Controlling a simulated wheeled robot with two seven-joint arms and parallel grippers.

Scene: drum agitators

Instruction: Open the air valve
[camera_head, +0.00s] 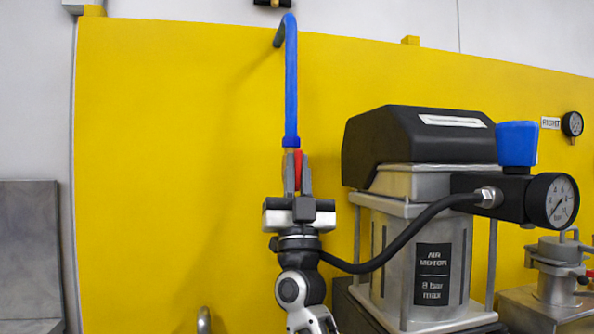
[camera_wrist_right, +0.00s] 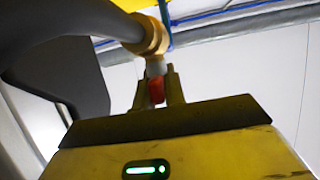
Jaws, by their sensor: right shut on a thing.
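The air valve's red handle (camera_head: 298,166) is at the lower end of a blue air line (camera_head: 291,90) in front of the yellow panel. My right gripper (camera_head: 297,158) reaches up from below and is shut on the red handle, with the fingers on both sides of it. In the right wrist view the red handle (camera_wrist_right: 156,90) sits between the fingertips (camera_wrist_right: 158,76), just below a brass fitting (camera_wrist_right: 150,36). The valve body is largely hidden by the fingers in the head view. My left gripper is not in view.
A black-topped air motor (camera_head: 419,147) stands right of my right gripper. A blue knob (camera_head: 517,143) and a pressure gauge (camera_head: 552,201) are on its side. A black hose (camera_head: 407,234) curves between the motor and my arm. The yellow panel (camera_head: 160,170) is clear to the left.

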